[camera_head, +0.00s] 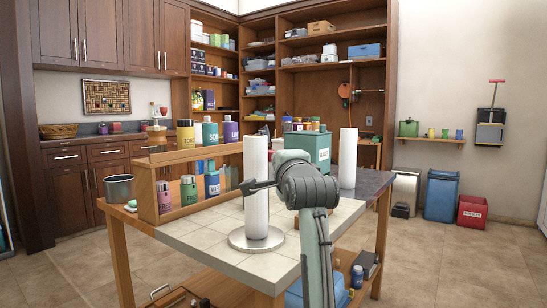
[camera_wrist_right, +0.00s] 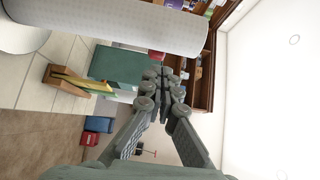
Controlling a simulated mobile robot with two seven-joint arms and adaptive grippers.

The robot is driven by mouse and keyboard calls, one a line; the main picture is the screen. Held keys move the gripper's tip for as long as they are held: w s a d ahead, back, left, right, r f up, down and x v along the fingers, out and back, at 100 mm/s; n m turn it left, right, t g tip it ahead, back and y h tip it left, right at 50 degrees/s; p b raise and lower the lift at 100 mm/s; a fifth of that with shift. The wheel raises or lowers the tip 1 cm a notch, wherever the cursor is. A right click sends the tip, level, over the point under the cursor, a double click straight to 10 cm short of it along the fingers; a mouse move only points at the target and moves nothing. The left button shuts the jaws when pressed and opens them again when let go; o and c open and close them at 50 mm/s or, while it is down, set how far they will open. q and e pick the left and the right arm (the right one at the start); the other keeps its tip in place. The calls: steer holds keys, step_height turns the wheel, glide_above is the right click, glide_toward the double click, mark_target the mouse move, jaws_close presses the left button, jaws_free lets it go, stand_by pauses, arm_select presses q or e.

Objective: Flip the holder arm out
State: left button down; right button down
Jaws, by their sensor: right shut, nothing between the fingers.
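A white paper towel roll (camera_head: 256,200) stands upright on a round metal base (camera_head: 238,240) on the tiled table. My right gripper (camera_head: 250,188) is in front of the roll at about mid height, shut with nothing held. In the right wrist view the roll (camera_wrist_right: 130,24) lies across the top left, beside the shut fingers (camera_wrist_right: 162,80). Whether the fingers touch the roll I cannot tell. I cannot make out a separate holder arm; it may be hidden by the roll or my arm. My left gripper is not in view.
A wooden rack (camera_head: 150,190) with several bottles stands left of the roll, with a metal pot (camera_head: 118,188) beside it. A green box (camera_head: 308,150) and a second white roll (camera_head: 347,158) stand behind my arm. Bare tiles (camera_head: 195,235) lie at the front left.

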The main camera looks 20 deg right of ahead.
mark_target(271, 154)
steer(key=w, duration=0.4)
steer(key=w+d, duration=0.1)
steer(key=w, duration=0.2)
arm_select(q)
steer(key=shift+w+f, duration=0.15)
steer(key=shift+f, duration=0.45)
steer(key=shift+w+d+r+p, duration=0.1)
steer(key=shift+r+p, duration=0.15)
steer(key=shift+p, duration=0.1)
